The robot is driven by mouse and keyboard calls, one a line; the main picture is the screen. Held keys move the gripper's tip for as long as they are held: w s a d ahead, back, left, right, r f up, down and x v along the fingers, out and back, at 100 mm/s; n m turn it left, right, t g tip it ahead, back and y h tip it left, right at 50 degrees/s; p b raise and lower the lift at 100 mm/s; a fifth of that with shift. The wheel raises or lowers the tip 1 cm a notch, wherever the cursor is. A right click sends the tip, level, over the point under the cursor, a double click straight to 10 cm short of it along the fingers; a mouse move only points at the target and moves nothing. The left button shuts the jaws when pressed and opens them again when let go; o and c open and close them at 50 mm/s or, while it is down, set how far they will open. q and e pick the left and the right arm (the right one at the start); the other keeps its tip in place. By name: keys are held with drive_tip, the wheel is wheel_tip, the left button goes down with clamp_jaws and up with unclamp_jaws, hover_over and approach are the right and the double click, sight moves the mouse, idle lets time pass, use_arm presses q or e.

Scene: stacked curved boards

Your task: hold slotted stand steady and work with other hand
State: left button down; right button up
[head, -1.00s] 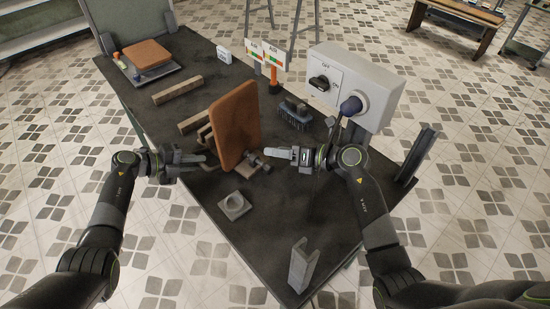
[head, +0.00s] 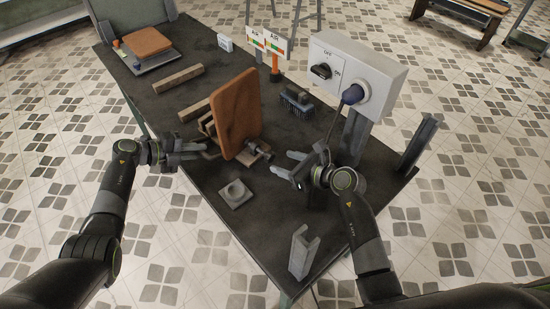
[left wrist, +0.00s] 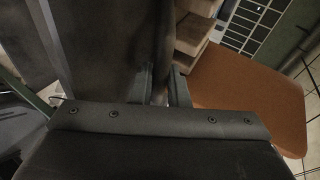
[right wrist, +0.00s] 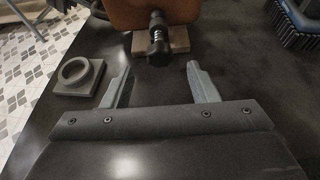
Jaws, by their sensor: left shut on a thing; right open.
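A slotted wooden stand (head: 207,126) holds a reddish-brown curved board (head: 238,115) upright on the dark table. The board shows orange-brown in the left wrist view (left wrist: 255,90), beside the stand's wooden steps (left wrist: 190,32). My left gripper (head: 206,150) is at the stand's near left side, shut on a part of it that its fingers mostly hide (left wrist: 164,86). A dark clamp screw with a spring (right wrist: 157,38) sits at the board's foot on a wooden base piece (right wrist: 175,40). My right gripper (right wrist: 160,68) is open and empty, facing this screw, apart from it.
A grey block with a round ring (head: 235,193) lies in front of the stand. A grey bracket (head: 300,252) stands near the front edge. A switch box (head: 355,75) and a brush (head: 296,103) are to the right. Wooden bars (head: 178,80) and another board (head: 148,42) lie farther back.

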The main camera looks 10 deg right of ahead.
sight(272, 158)
drive_tip(key=shift+x, duration=2.4)
drive_tip(key=shift+f, duration=0.1)
drive_tip(key=c, duration=1)
